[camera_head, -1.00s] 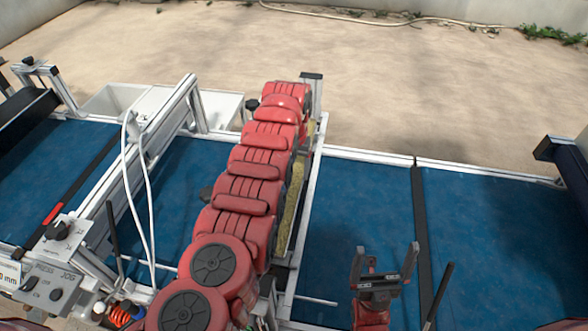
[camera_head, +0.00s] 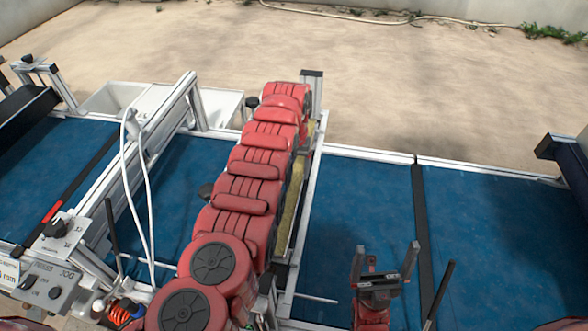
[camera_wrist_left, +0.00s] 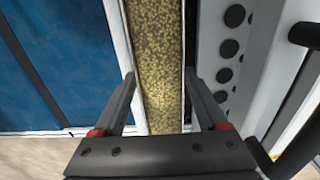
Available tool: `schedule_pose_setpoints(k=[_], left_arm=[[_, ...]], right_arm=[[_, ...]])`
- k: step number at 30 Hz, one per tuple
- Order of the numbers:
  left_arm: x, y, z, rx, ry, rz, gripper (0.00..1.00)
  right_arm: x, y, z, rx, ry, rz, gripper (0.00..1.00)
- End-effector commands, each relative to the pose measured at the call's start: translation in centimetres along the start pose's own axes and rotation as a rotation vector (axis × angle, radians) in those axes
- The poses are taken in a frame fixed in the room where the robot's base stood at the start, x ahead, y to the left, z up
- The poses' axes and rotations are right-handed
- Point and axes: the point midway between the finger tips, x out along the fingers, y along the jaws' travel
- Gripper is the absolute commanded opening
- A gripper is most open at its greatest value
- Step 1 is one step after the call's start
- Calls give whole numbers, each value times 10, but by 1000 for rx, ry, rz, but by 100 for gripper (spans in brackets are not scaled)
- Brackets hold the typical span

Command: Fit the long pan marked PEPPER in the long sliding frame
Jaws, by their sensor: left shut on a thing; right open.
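A long narrow pan filled with yellowish seed shows in the left wrist view (camera_wrist_left: 158,45) and as a strip beside my left arm in the head view (camera_head: 289,212). My left gripper (camera_wrist_left: 161,78) is shut on this pan, one finger along each long side. In the head view my red left arm hides that gripper. No PEPPER marking is readable. A long silver rail (camera_head: 304,205), seemingly part of the sliding frame, runs close along the pan's right side. I cannot tell whether the pan is seated. My right gripper (camera_head: 384,275) is open and empty at lower right.
A blue belt surface (camera_head: 350,200) lies right of the rail, crossed by a black strip (camera_head: 420,220). A silver gantry (camera_head: 165,125) with white cables and a control box (camera_head: 48,283) stand at left. White bins (camera_head: 215,108) sit behind. A plate with round black holes (camera_wrist_left: 229,48) flanks the pan.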

Motion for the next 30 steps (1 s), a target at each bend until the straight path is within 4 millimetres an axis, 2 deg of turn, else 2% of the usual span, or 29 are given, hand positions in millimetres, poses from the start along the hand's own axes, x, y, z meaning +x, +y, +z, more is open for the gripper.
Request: schedule_pose_setpoints(k=[4, 5, 8, 16, 20, 25, 30], left_arm=[[2, 0, 0, 0, 1, 0, 19], [1, 0, 0, 0, 1, 0, 80], [1, 0, 0, 0, 1, 0, 98], [1, 0, 0, 0, 1, 0, 100], [-9, 1, -2, 1, 5, 0, 100], [-42, 0, -3, 0, 10, 1, 100], [-88, -2, -1, -3, 8, 0, 100]], right_arm=[[-2, 0, 0, 0, 0, 0, 100], [-1, 0, 0, 0, 0, 0, 100], [-1, 0, 0, 0, 0, 0, 100], [-2, 0, 0, 0, 0, 0, 100], [-6, 0, 1, 0, 0, 0, 100], [-22, -1, 4, 0, 0, 0, 100], [-37, -2, 6, 0, 0, 0, 100]])
